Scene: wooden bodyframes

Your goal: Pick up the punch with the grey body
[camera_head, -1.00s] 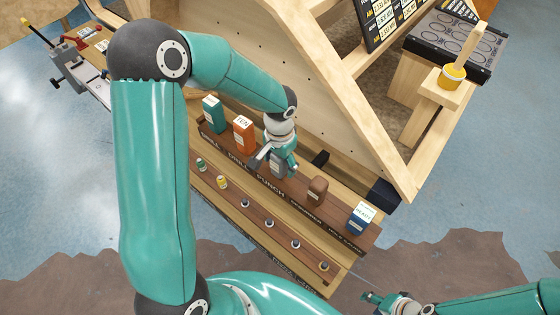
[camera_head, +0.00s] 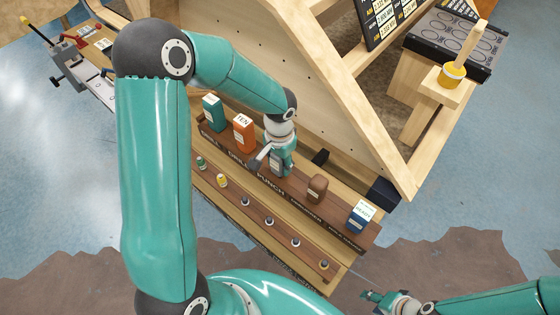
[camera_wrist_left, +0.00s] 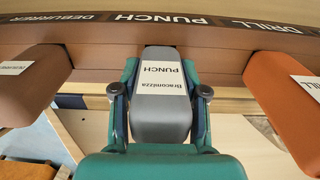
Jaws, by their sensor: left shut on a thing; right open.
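The punch with the grey body (camera_wrist_left: 162,124) stands in its place on the brown tool rack, behind the PUNCH label. A white label reading PUNCH is on it. It also shows in the head view (camera_head: 277,170), partly covered by my gripper. My left gripper (camera_wrist_left: 160,95) is shut on the grey punch, with one finger on each side of it; it shows in the head view too (camera_head: 276,160). My right gripper (camera_head: 388,302) is open and empty at the bottom right, away from the rack.
An orange drill (camera_head: 244,133) and a teal tool (camera_head: 214,113) stand left of the punch. A brown deburrer (camera_head: 317,189) and a blue tool (camera_head: 360,217) stand to its right. A lower shelf (camera_head: 258,222) holds several small bits. A wooden frame wall (camera_head: 270,60) rises behind.

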